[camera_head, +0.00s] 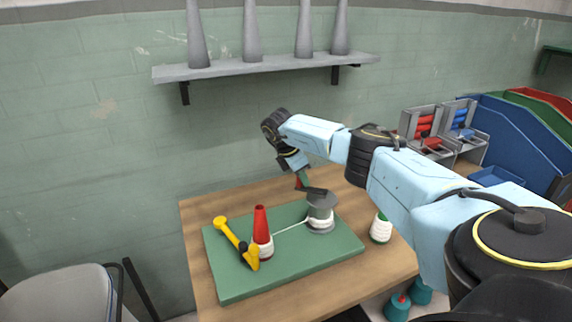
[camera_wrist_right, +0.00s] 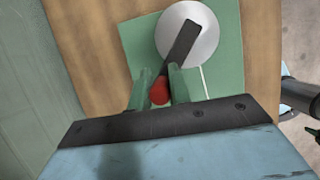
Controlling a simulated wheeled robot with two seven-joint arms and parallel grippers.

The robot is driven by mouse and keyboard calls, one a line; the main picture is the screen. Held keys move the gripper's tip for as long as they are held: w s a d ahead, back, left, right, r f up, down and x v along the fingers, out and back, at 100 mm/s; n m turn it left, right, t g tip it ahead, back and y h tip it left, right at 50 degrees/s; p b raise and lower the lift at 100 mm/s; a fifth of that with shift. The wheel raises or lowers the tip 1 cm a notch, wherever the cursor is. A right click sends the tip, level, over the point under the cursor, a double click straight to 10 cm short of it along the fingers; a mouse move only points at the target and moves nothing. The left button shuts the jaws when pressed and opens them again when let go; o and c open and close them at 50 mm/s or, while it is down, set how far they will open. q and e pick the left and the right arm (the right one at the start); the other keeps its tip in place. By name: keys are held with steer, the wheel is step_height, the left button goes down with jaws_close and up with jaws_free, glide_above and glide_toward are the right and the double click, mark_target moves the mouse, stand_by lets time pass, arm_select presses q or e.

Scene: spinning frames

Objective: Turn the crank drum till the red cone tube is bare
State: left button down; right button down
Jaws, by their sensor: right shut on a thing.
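The red cone tube (camera_head: 260,220) stands upright on a green board (camera_head: 290,275), with a band of white yarn (camera_head: 265,250) around its lower part. A white strand runs from it to the grey crank drum (camera_head: 320,200), which carries white yarn around its middle. In the right wrist view, the drum's pale round top (camera_wrist_right: 203,50) has a dark crank arm (camera_wrist_right: 181,46) with a red knob (camera_wrist_right: 159,91) at its end. My right gripper (camera_wrist_right: 161,85) is shut on this knob, its green fingers either side; it shows partly in the head view (camera_head: 300,180). My left gripper is out of view.
A yellow lever-like part (camera_head: 230,233) stands beside the tube on the board. A white-wound cone with a green tip (camera_head: 381,228) stands right of the board on the wooden table (camera_head: 205,290). A wall shelf (camera_head: 270,66) holds several grey cones. Blue bins (camera_head: 515,135) stand far right.

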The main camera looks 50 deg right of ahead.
stand_by(0.4)
steer(key=c, duration=1.3)
jaws_free()
steer(key=v, duration=1.3)
steer(key=shift+r, duration=0.2)
